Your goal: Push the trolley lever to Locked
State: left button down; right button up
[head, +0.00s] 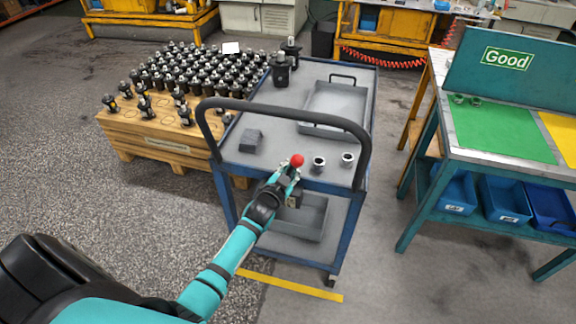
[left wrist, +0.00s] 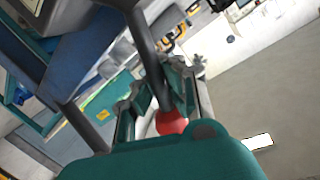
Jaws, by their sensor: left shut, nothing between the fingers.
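The trolley (head: 346,90) is blue with a grey top and a black push handle (head: 286,106). The lever's red ball knob (head: 297,160) shows at its near edge, and it also shows in the left wrist view (left wrist: 171,122). My left gripper (head: 291,172) is at the knob, with its fingers shut and nothing held between them. In the left wrist view the fingertips (left wrist: 158,88) lie close around the knob's line of sight; I cannot tell if they touch it. The Locked marking is not readable. My right gripper is not in view.
On the trolley top are a grey tray (head: 335,105), a dark block (head: 250,141), two small fittings (head: 319,163) and black motors (head: 281,70). A wooden pallet box (head: 160,140) with many motors stands left. A table with a green mat (head: 495,130) stands right.

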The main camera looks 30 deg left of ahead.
pick_arm(q)
jog(key=shift+d+f, duration=0.15)
jog(key=shift+d, duration=0.1)
dwell(0.3)
jog(key=c, duration=1.3)
grip_release()
jog(key=shift+a, duration=0.1)
jog(key=s, duration=0.4)
jog(key=s+r, duration=0.1)
jog(key=s, duration=0.3)
jog(key=s+d+r, duration=0.1)
jog(key=s, duration=0.2)
jog(key=shift+s+d, duration=0.1)
jog(key=shift+s, duration=0.3)
